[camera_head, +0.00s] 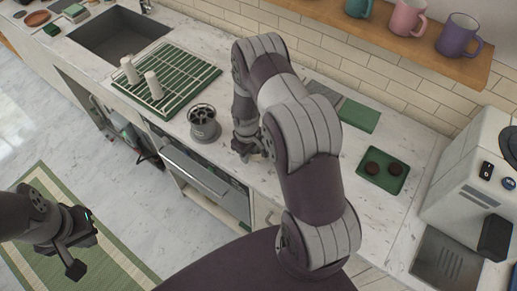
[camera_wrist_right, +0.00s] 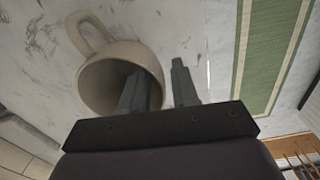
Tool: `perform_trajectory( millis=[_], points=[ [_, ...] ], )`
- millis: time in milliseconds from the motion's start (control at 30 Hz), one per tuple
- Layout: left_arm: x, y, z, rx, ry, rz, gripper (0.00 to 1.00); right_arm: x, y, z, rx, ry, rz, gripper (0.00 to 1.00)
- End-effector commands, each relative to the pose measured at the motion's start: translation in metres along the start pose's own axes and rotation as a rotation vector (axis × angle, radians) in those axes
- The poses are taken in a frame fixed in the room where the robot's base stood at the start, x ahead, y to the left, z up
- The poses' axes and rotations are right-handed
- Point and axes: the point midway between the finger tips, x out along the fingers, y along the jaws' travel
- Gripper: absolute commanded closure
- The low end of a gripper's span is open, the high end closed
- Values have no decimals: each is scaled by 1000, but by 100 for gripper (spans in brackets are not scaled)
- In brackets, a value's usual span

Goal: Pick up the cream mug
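The cream mug (camera_wrist_right: 117,82) shows in the right wrist view, with its opening toward the camera and its handle toward the upper left. In the head view I cannot make it out; my right arm covers that part of the counter. My right gripper (camera_wrist_right: 158,68) is open. Its left finger overlaps the mug's opening in the picture and its right finger is outside the rim; I cannot tell whether either touches. In the head view my right gripper (camera_head: 247,147) is low over the counter. My left gripper (camera_head: 76,245) is open and empty above the floor at the left.
A grey round holder (camera_head: 204,123) stands just left of my right gripper. A green rack (camera_head: 190,75) holds two whitish cylinders. A green tray (camera_head: 395,182) with two dark pucks and a coffee machine (camera_head: 465,180) are at the right. Several mugs stand on the wooden shelf (camera_head: 390,38).

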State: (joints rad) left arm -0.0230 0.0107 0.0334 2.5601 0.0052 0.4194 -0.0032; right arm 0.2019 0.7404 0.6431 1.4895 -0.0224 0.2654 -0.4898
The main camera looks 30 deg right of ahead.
Motion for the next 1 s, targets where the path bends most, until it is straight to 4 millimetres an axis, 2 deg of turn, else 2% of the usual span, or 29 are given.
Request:
perform_trajectory(
  millis=[33,67,100,567,767,1000],
  points=[
    [0,0,0,0,0,0,100,0,0,0,0,0,0,89],
    [0,0,0,0,0,0,100,0,0,0,0,0,0,99],
    [0,0,0,0,0,0,100,0,0,0,0,0,0,100],
    [4,0,0,0,0,0,100,-4,0,0,0,1,0,100],
    [21,0,2,0,0,0,100,-34,1,-2,1,6,3,100],
    [37,0,4,0,0,0,100,-69,-39,33,-3,4,2,100]
  ],
)
